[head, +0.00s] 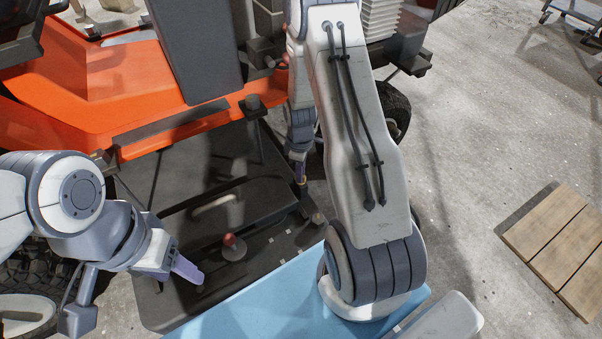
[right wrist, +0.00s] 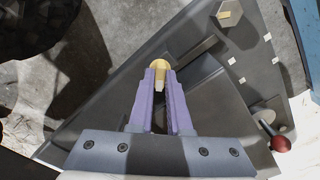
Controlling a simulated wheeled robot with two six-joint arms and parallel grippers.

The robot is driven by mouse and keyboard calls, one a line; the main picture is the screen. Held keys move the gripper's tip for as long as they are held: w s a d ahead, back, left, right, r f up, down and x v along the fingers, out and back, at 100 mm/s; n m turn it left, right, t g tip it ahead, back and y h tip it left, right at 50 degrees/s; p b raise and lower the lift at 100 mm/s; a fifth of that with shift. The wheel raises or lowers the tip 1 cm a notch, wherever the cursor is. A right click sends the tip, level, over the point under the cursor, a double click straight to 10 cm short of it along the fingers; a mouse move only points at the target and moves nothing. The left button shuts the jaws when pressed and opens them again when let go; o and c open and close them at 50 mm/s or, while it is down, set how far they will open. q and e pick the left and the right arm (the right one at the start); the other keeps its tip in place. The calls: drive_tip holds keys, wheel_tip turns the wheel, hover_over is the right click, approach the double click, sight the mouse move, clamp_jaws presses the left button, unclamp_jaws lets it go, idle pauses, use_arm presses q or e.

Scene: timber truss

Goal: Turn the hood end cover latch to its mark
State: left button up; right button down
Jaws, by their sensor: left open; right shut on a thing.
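My right gripper (right wrist: 159,88) has its purple fingers shut on a brass-coloured latch knob (right wrist: 160,65) at the edge of a dark cover (right wrist: 110,120). In the head view this gripper (head: 300,172) reaches down to the cover's far right corner, partly behind my own arm. A second, similar brass knob (right wrist: 228,14) stands apart from it, and small pale marks (right wrist: 231,61) lie on the cover between them and the red-knobbed lever. I cannot tell which mark belongs to the held latch. My left gripper (head: 188,270) is open and empty above the cover's left side.
A red-knobbed lever (head: 232,243) and a pale handle (head: 215,204) stand on the dark cover. The orange machine body (head: 110,75) rises behind. A light blue surface (head: 270,300) lies in front. A wooden pallet (head: 560,245) lies on the floor at right.

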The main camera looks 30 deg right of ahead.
drive_tip(key=shift+s+r+m+p, duration=0.1)
drive_tip(key=shift+m+p, duration=0.3)
drive_tip(key=shift+m, duration=1.1)
drive_tip(key=shift+m+p, duration=0.75)
drive_tip(key=shift+m, duration=0.15)
drive_tip(key=m+p, duration=0.1)
drive_tip(key=m, duration=0.2)
drive_tip(key=c, duration=1.3)
unclamp_jaws()
drive_tip(key=shift+m, duration=0.3)
drive_tip(key=o, duration=0.8)
drive_tip(key=shift+c, duration=0.2)
